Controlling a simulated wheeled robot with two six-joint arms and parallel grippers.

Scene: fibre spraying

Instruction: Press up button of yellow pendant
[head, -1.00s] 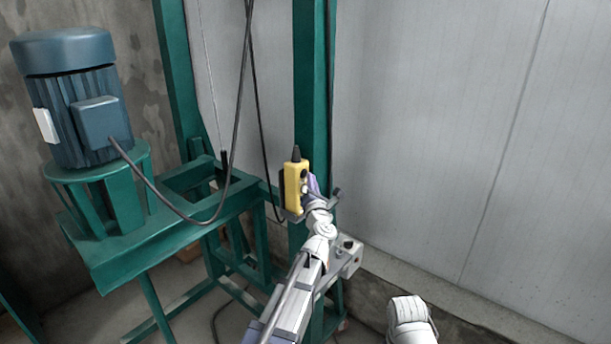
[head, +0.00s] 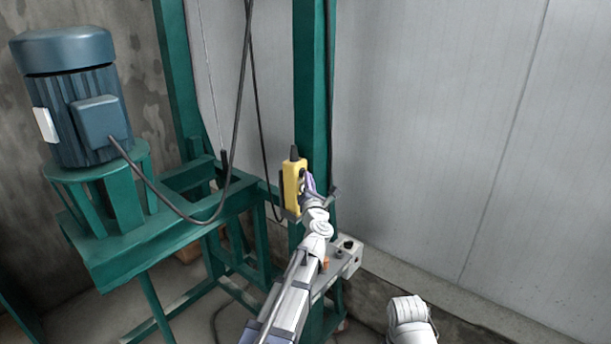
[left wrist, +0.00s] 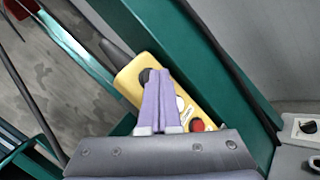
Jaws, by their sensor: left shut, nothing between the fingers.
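The yellow pendant (head: 291,187) hangs upright against the green post in the head view. It also shows in the left wrist view (left wrist: 130,82), tilted, with a dark button (left wrist: 146,76) near its cable end and a red button (left wrist: 197,125) near the other end. My left gripper (head: 306,175) is at the pendant's button face. Its purple fingers (left wrist: 156,74) are shut together and empty, and their tips overlap the edge of the dark button. I cannot tell whether they touch it. The fingers hide part of the pendant's middle. My right gripper is not in view.
The green post (head: 309,80) stands directly behind the pendant. A blue motor (head: 75,100) sits on the green frame (head: 150,245) at left, with a cable looping from it. A grey control box (head: 347,256) is below right. The pale wall panel (head: 430,130) borders the right.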

